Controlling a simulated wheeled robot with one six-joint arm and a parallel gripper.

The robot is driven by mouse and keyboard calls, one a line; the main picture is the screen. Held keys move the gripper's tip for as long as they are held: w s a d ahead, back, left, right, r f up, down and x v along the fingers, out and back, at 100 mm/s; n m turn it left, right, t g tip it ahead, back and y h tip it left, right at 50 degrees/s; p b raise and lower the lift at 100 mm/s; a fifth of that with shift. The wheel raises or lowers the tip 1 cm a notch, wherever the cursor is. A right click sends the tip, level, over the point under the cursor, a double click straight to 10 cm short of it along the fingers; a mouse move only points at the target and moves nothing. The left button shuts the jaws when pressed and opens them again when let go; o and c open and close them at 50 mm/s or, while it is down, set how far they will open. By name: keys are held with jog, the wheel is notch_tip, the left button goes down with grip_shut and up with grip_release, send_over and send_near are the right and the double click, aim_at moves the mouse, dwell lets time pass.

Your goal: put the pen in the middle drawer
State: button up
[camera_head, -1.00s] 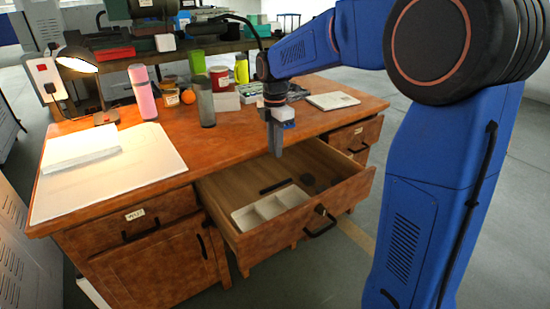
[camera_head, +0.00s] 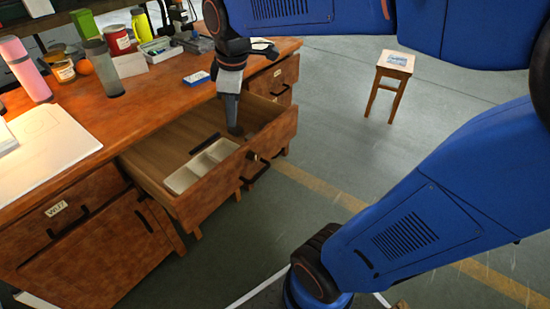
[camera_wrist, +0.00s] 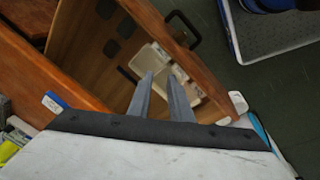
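The middle drawer (camera_head: 180,212) of the wooden desk is pulled open. It also shows in the wrist view (camera_wrist: 190,72). My gripper (camera_head: 232,128) points down over the right part of this drawer. In the wrist view its two fingers (camera_wrist: 161,76) stand apart with a gap and nothing visible between them. A dark bar-shaped thing (camera_head: 204,142) lies in the drawer beside a white divided tray (camera_head: 184,179); I cannot tell whether it is a pen. I make out no certain pen in either view.
The desk top (camera_head: 150,107) holds a pink bottle (camera_head: 26,68), a grey tumbler (camera_head: 104,70), a red mug (camera_head: 117,40) and a small blue-and-white box (camera_head: 196,77). A wooden stool (camera_head: 395,63) stands on open floor to the right.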

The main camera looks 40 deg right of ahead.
jog(key=s+d+f+m+t, duration=0.1)
jog(key=s+f+m, duration=0.1)
jog(key=s+m, duration=0.3)
jog(key=s+d+f+m+t, duration=0.1)
jog(key=s+f+m, duration=0.2)
jog(key=s, duration=0.7)
jog(key=m, duration=0.2)
jog(key=shift+s+d+f+m, duration=0.2)
jog(key=shift+s+f+m, duration=0.1)
jog(key=shift+s+m, duration=0.1)
